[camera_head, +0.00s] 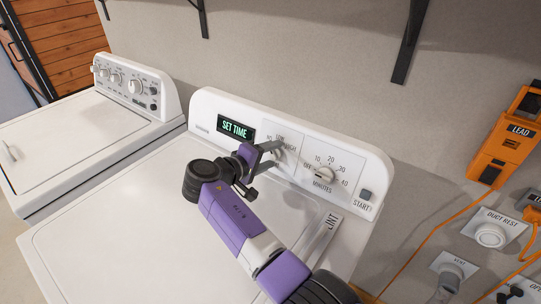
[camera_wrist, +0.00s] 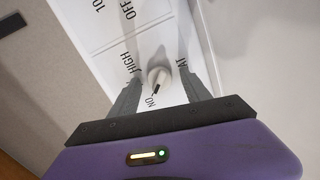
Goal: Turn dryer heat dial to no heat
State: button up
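The white dryer (camera_head: 150,190) stands in the middle of the head view, with its control panel at the back. Its heat dial (camera_head: 279,152) is partly hidden by my gripper (camera_head: 272,155). In the wrist view the heat dial (camera_wrist: 159,76) is a white knob with a dark mark, the mark lying near the printed "NO". "HIGH" is printed to its left and a partly hidden "AT" to its right. My gripper (camera_wrist: 159,84) is open, one grey finger on each side of the knob. Gaps show between fingers and knob; contact cannot be told.
The display (camera_head: 235,129) reads "SET TIME". The minutes dial (camera_head: 324,174) and start button (camera_head: 365,195) are to the right on the panel. A washer (camera_head: 70,130) stands left. An orange "LEAD" device (camera_head: 507,140) and cable are at right; dark shelf brackets (camera_head: 409,45) hang above.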

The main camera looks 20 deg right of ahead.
jog(key=b+v, duration=0.1)
jog(key=v, duration=0.6)
jog(key=shift+s+a, duration=0.2)
jog(key=shift+a, duration=0.15)
